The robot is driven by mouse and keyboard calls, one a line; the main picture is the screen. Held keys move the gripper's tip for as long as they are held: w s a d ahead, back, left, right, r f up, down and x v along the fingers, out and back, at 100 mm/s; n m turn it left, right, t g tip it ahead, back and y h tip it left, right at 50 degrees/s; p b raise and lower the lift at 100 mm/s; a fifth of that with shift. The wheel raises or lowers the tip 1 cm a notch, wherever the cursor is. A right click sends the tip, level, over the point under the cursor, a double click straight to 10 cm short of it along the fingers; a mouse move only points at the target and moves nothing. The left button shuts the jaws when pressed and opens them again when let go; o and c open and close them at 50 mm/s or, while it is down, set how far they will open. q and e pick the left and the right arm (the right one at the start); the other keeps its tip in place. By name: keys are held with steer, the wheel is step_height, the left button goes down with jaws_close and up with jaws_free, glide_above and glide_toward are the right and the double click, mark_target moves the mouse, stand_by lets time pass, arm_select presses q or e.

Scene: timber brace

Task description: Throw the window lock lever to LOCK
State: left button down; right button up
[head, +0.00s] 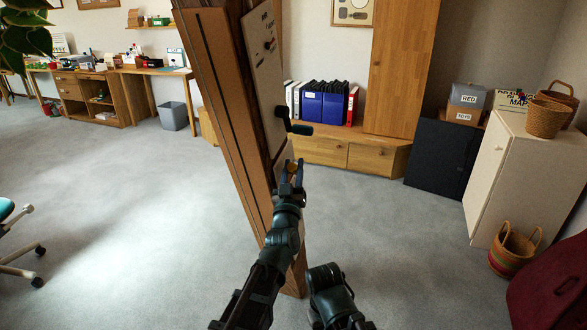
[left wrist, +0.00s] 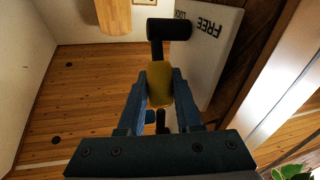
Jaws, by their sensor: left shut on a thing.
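The lock's white panel (head: 262,75) is fixed to the side of a tall wooden post. A dark lever (head: 298,129) sticks out from the panel's lower part. In the left wrist view the panel (left wrist: 208,60) reads FREE upside down, with a second, partly hidden word beside it. The dark lever (left wrist: 170,29) crosses in front of the panel's edge there. My left gripper (head: 292,172) is just below the lever. In the left wrist view its fingers (left wrist: 159,90) are shut on a yellow rounded piece (left wrist: 159,76). My right gripper does not show.
The wooden post (head: 228,110) leans through the middle of the head view. A low wooden cabinet (head: 330,150) with binders stands behind it. A pale cabinet (head: 510,180) and baskets are at right.

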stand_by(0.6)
arm_select(q)
steer(key=p, duration=0.2)
steer(key=r+g+p, duration=0.1)
steer(key=p, duration=0.1)
steer(key=shift+w+r+g, duration=0.25)
steer(key=shift+r+g, duration=0.05)
steer(key=shift+w+d+f+m+g+p, duration=0.1)
steer(key=shift+w+f+m+g+p, duration=0.3)
steer(key=shift+p, duration=0.7)
steer(key=shift+s+r, duration=0.15)
steer(key=c, duration=0.9)
jaws_free()
steer(key=shift+o, duration=0.2)
